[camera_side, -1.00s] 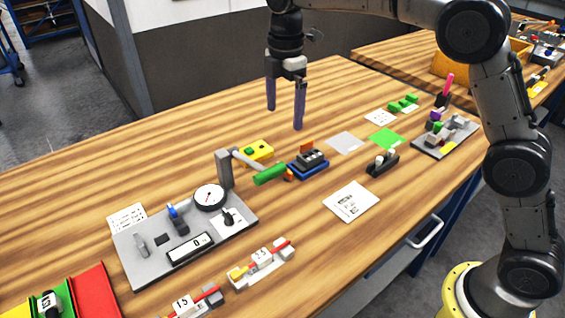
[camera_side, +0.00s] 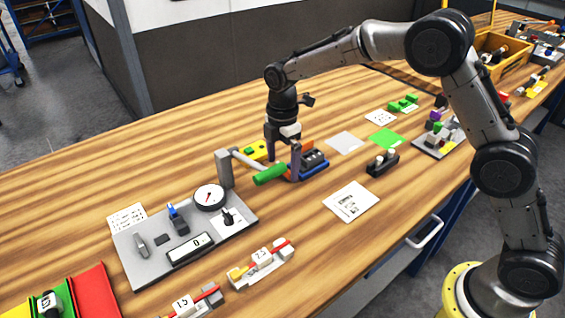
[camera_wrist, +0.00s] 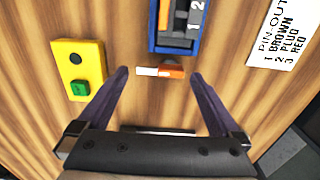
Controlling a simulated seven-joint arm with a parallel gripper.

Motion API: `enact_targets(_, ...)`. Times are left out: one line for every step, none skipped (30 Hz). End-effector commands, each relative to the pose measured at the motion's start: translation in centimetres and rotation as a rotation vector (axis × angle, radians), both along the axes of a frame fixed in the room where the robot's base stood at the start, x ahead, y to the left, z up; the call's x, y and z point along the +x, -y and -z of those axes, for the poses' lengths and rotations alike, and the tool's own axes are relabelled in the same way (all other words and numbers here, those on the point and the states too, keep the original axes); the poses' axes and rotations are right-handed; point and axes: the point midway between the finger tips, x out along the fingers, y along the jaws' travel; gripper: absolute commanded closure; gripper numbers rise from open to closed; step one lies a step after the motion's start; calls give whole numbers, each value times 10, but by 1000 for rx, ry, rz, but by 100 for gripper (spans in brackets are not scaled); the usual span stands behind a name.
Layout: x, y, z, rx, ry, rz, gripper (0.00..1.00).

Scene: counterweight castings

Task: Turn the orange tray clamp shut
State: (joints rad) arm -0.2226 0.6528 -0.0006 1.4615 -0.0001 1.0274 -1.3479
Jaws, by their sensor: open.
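The orange clamp (camera_wrist: 172,71), a small bar with a white end, lies beside the near end of the blue tray (camera_wrist: 152,40) in the wrist view. The blue tray (camera_side: 318,167) also shows in the side view, with dark parts in it and an upright orange piece (camera_side: 307,146) at its edge. My gripper (camera_side: 284,169) is low over the tray's left end, pointing down. In the wrist view its purple fingers (camera_wrist: 160,73) are open, one on each side of the clamp, with gaps. The clamp is mostly hidden by a finger in the side view.
A green handle (camera_side: 270,175) on a grey arm from a post (camera_side: 224,168) is close to my gripper. A yellow box (camera_wrist: 78,62) with a green button stands left in the wrist view. A grey panel (camera_side: 140,262) with a dial is further left in the side view.

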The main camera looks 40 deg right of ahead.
Motion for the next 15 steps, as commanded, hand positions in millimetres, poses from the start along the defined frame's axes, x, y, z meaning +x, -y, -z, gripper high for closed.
enact_targets(0, 0, 3, 0, -2, 0, 0)
enact_targets(0, 0, 4, 0, -2, 0, 0)
enact_targets(0, 0, 5, 0, -2, 0, 0)
enact_targets(0, 0, 5, 0, -1, 0, 0)
enact_targets(0, 0, 6, 0, -1, 0, 0)
enact_targets(0, 0, 6, 0, -1, 0, 0)
enact_targets(0, 0, 6, 0, -1, 0, 0)
enact_targets(0, 0, 6, 0, -1, 0, 0)
enact_targets(0, 0, 6, 0, -1, 0, 0)
enact_targets(0, 0, 6, 0, -1, 0, 0)
enact_targets(0, 0, 6, 0, -1, 0, 0)
enact_targets(0, 0, 5, 0, -1, 0, 7)
enact_targets(0, 0, 5, 0, -1, 0, 13)
enact_targets(0, 0, 5, 0, -1, 0, 18)
enact_targets(0, 0, 5, 0, 0, 0, 25)
